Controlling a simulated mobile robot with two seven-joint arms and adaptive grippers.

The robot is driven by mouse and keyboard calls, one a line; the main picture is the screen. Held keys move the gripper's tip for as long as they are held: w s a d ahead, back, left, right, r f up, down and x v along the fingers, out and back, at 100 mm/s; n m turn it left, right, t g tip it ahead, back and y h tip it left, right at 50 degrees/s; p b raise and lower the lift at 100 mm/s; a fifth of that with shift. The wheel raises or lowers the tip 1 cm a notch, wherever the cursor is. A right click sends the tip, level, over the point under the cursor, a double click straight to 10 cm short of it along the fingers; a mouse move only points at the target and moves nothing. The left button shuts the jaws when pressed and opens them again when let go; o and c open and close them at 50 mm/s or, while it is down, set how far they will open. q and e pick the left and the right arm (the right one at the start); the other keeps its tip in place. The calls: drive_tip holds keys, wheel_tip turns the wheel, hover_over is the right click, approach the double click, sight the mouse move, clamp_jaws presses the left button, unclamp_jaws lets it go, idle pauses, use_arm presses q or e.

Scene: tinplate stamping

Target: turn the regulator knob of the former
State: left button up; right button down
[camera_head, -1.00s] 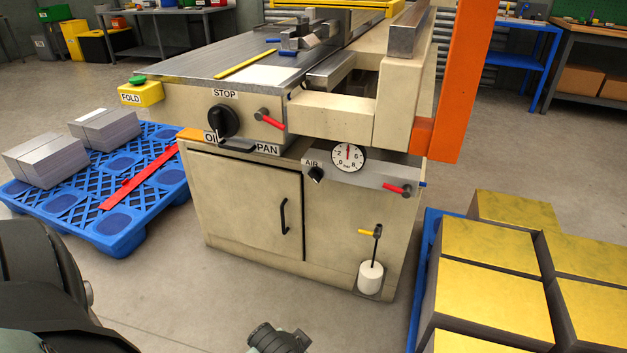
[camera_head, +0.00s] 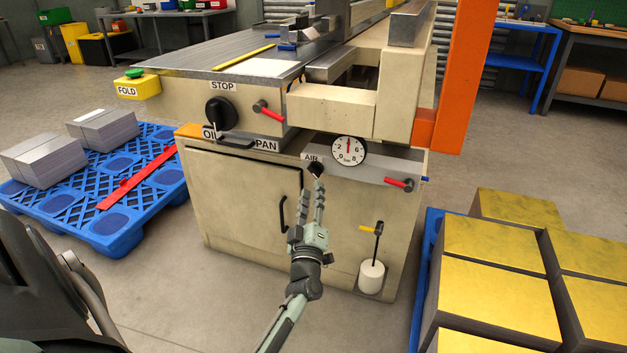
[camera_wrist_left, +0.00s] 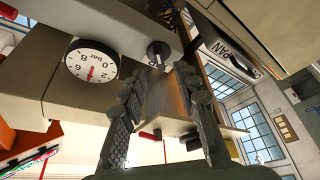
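The regulator knob (camera_head: 316,168) is a small dark knob under the AIR label on the front of the cream former (camera_head: 245,205). It also shows in the left wrist view (camera_wrist_left: 158,52), ahead of the fingers. A round white gauge (camera_head: 348,151) sits up and right of it, with its red needle pointing roughly straight up; it also shows in the left wrist view (camera_wrist_left: 91,60). My left gripper (camera_head: 311,188) is open and empty, its fingers pointing up just below the knob. One fingertip overlaps the knob's lower edge in the head view; contact cannot be told. My right gripper is out of view.
A red-handled valve (camera_head: 398,183) sticks out right of the gauge. A black door handle (camera_head: 284,213) is left of my gripper. A large black STOP knob (camera_head: 220,112) is at upper left. Gold-topped blocks (camera_head: 490,285) stand at right, a blue pallet (camera_head: 110,240) at left.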

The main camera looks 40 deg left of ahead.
sight(314, 175)
use_arm(q)
drive_tip(key=x, duration=0.5)
drive_tip(key=shift+w, duration=0.2)
clamp_jaws()
